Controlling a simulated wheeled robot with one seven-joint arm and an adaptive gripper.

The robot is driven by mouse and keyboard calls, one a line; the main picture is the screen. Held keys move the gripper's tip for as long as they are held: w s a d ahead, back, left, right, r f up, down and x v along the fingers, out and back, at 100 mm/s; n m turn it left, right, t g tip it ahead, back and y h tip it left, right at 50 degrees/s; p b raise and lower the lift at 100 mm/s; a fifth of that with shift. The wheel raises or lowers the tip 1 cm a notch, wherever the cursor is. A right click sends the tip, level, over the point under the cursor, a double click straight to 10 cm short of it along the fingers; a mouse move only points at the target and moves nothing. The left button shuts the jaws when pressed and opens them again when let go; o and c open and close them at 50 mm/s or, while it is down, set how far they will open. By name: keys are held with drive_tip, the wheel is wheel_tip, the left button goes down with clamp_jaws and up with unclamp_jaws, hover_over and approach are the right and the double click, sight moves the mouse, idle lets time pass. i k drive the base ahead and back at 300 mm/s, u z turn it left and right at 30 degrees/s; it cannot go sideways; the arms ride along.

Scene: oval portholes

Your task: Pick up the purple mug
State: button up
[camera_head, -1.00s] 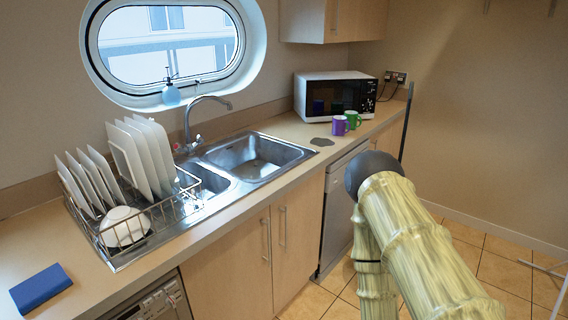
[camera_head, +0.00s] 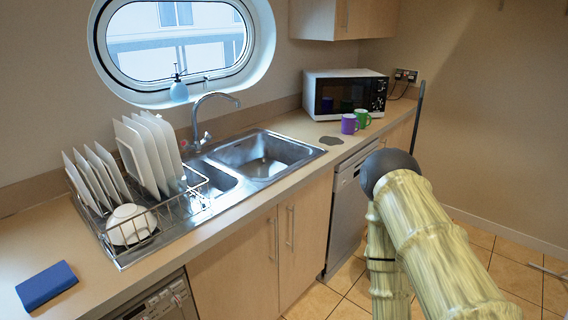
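The purple mug (camera_head: 349,124) stands upright on the counter in front of the microwave. A green mug (camera_head: 363,118) stands close beside it on the right, and I cannot tell whether the two touch. My arm, with a pale, banded, bamboo-like surface and a dark rounded joint, rises at the lower right, in front of the counter and apart from the mug. My gripper is not in the picture, so its fingers are hidden from me.
A microwave (camera_head: 345,93) stands behind the mugs. A flat grey patch (camera_head: 331,140) lies left of the purple mug. Further left are the sink (camera_head: 263,157), the tap (camera_head: 197,118) and a dish rack (camera_head: 184,208) with plates and a bowl. A blue block (camera_head: 46,286) lies at the counter's left end.

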sight(349, 121)
drive_tip(key=z, duration=0.3)
drive_tip(key=k, duration=1)
drive_tip(key=z, duration=1.3)
drive_tip(key=i, duration=1.55)
drive_tip(key=u, duration=0.8)
drive_tip(key=i, duration=0.9)
drive_tip(key=u, duration=0.95)
